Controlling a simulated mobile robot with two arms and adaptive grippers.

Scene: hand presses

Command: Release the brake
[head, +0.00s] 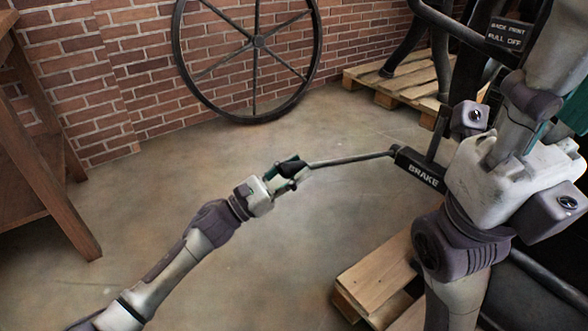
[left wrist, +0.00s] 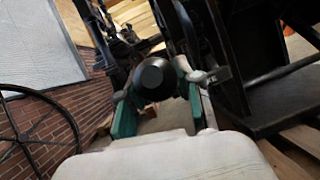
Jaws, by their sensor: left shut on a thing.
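The brake lever is a thin dark bar (head: 350,159) running left from a black housing marked BRAKE (head: 418,169). It lies nearly level, with its left end slightly lower. My left gripper (head: 290,170) is shut on the lever's free end. In the left wrist view, a round black knob (left wrist: 152,78) sits between the two green-padded fingers of my left gripper (left wrist: 155,92). The fingers partly hide the lever's end in the head view. I cannot make out my right gripper; parts of my right arm cover the area right of the housing.
A large spoked wheel (head: 258,41) stands against the brick wall (head: 85,80). A wooden bench (head: 45,170) stands at the left. Wooden pallets lie at the front (head: 372,275) and back right (head: 400,75). The concrete floor around my left arm is clear.

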